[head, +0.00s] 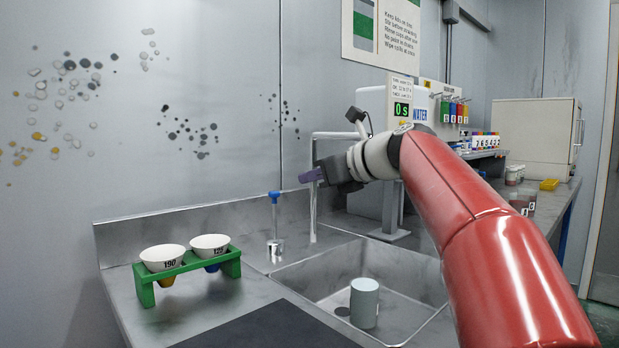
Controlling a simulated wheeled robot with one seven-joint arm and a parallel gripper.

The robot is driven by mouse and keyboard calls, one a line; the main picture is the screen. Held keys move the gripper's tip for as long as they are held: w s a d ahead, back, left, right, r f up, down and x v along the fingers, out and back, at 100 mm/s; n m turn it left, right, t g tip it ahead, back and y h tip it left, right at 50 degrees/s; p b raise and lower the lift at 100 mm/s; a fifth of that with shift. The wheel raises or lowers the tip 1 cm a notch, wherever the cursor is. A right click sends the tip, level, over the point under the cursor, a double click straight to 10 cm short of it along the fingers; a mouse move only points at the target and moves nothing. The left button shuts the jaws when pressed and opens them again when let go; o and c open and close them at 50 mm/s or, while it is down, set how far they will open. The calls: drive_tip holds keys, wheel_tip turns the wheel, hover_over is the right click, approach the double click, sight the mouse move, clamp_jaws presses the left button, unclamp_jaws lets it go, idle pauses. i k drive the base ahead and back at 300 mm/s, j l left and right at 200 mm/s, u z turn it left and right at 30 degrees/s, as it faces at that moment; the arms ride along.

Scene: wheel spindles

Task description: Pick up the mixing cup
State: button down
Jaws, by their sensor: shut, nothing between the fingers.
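A plain grey-green cylindrical cup (364,305), which looks like the mixing cup, stands upright in the sink basin (400,318). Its top looks flat and closed from here, so I cannot tell whether it is the open end.
A green stand (190,270) holds two white cups marked 190 and 125 on the left counter. A blue-topped post (274,215) stands at the sink's back left. A dark mat (270,328) lies in front. My red arm covers the right side.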

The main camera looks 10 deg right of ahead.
sight(364, 300)
drive_tip(key=k+l, duration=0.35)
drive_tip(key=l, duration=0.15)
drive_tip(key=k+l, duration=0.4)
drive_tip(key=l, duration=0.1)
